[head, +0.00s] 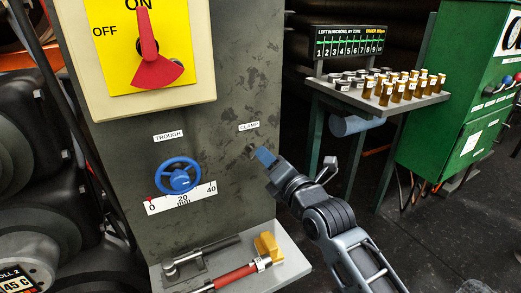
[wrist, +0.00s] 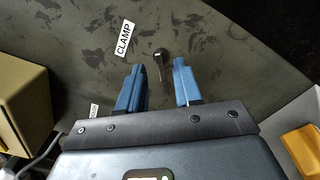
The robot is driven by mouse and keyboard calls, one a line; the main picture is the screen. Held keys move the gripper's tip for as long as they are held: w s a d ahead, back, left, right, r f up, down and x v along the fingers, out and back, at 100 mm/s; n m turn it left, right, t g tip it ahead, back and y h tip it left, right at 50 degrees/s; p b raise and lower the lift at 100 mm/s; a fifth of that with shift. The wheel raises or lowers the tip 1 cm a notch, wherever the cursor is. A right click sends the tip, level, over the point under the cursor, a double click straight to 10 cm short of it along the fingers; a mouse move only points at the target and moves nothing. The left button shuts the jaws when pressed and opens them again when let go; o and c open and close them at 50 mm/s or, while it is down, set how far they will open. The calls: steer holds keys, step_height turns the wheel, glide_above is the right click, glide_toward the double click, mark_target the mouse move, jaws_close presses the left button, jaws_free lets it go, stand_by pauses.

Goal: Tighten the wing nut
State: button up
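The wing nut (wrist: 160,56) is a small dark metal piece on the grey cabinet face, beside the CLAMP label (wrist: 124,39). In the wrist view it lies just ahead of the gap between my two blue fingertips. My gripper (wrist: 159,75) is open, with one finger on each side of that gap and nothing between them. In the head view my gripper (head: 265,156) is close to the cabinet face below the CLAMP label (head: 249,126). There the wing nut (head: 252,151) is small and partly hidden by the fingers. I cannot tell if a finger touches the cabinet.
A blue handwheel (head: 178,177) with a scale sits left of my gripper. A red rotary switch (head: 150,60) is above. A shelf below holds a red-handled tool (head: 236,275) and a yellow block (head: 268,247). A table (head: 345,97) with several amber bottles stands right.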

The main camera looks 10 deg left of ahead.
steer(key=shift+x, duration=2.45)
steer(key=shift+s, duration=0.1)
steer(key=shift+c, duration=0.5)
jaws_close()
